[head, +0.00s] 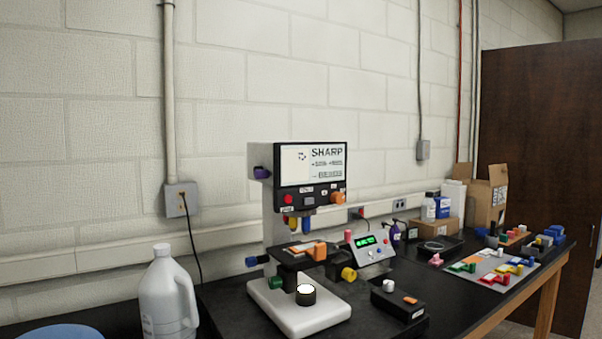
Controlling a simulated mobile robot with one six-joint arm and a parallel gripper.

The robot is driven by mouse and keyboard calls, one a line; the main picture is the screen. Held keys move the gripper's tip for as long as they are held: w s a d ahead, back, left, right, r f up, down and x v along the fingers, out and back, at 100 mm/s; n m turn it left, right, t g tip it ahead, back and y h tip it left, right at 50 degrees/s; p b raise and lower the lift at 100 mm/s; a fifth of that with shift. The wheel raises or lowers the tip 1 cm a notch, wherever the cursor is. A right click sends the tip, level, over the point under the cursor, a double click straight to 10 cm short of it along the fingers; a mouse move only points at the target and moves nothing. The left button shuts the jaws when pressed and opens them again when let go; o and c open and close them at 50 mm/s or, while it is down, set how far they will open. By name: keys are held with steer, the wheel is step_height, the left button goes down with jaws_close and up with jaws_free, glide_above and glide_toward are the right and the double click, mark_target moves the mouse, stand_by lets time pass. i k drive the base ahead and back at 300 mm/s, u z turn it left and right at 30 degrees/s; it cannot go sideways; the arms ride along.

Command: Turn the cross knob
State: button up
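A machine like a microscope (311,186) with a white base stands on the black bench, its screen reading SHARP. An orange knob (338,197) sits at the lower right of its front panel. A purple knob (262,173) is on its upper left side. Lower down are a blue knob (258,261) and a green knob (275,283) on the left, and a yellow knob (348,274) on the right. The knobs are too small to tell which one is cross-shaped. My gripper is not in view.
A white jug (167,297) stands left of the machine. A small box with a green display (370,248) and a black box (398,303) are to its right. Farther right are a board with coloured pieces (490,270) and cardboard boxes (485,205).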

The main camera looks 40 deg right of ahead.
mark_target(348, 273)
steer(key=u, duration=1.05)
steer(key=k, duration=0.1)
steer(key=z, duration=2.2)
steer(key=k, duration=0.9)
steer(key=u, duration=0.15)
steer(key=i, duration=0.75)
